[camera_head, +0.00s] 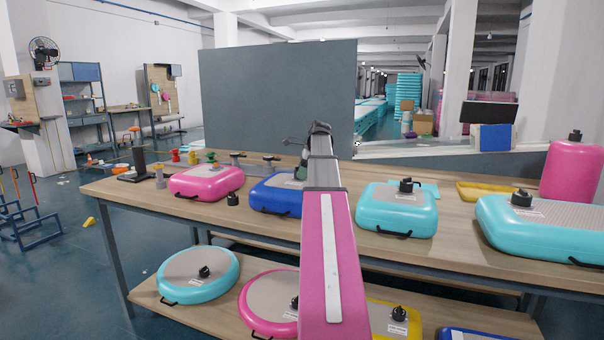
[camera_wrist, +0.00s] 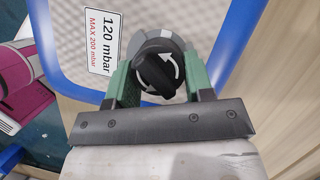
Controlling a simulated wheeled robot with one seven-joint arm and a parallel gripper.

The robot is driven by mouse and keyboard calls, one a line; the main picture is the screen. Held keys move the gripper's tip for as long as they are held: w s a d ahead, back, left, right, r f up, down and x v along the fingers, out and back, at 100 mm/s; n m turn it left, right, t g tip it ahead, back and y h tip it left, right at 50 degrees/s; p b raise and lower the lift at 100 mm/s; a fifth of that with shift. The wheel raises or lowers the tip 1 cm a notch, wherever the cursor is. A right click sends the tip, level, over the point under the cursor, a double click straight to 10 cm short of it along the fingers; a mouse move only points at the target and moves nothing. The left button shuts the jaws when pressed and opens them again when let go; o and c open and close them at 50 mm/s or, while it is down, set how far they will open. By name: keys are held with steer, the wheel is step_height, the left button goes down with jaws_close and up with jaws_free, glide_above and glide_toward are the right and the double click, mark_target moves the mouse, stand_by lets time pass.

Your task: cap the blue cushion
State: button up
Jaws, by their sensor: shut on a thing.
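The blue cushion (camera_head: 272,197) lies on the table in the head view, partly hidden behind my pink arm. In the wrist view its blue rim (camera_wrist: 62,75) and pale top surround a grey valve ring (camera_wrist: 137,42). My gripper (camera_wrist: 158,75) has its green fingers shut on a black cap (camera_wrist: 158,68) with white curved arrows. The cap is over the grey ring. I cannot tell whether it is fully seated. A label reading 120 mbar, MAX 200 mbar (camera_wrist: 101,42) is beside it.
A pink cushion (camera_head: 207,181) stands left of the blue one and a turquoise cushion (camera_head: 397,212) right. A small black piece (camera_head: 233,198) is on the table between pink and blue. More cushions lie on the lower shelf (camera_head: 140,291). A grey panel (camera_head: 277,95) stands behind.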

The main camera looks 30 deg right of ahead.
steer(key=shift+w+n+g, duration=0.2)
steer(key=shift+n+g, duration=0.2)
steer(key=shift+n, duration=0.5)
steer(key=n+g, duration=0.1)
steer(key=n, duration=0.1)
steer(key=shift+n, duration=0.4)
steer(key=o, duration=1)
steer(key=shift+y, duration=0.3)
steer(key=shift+c, duration=0.2)
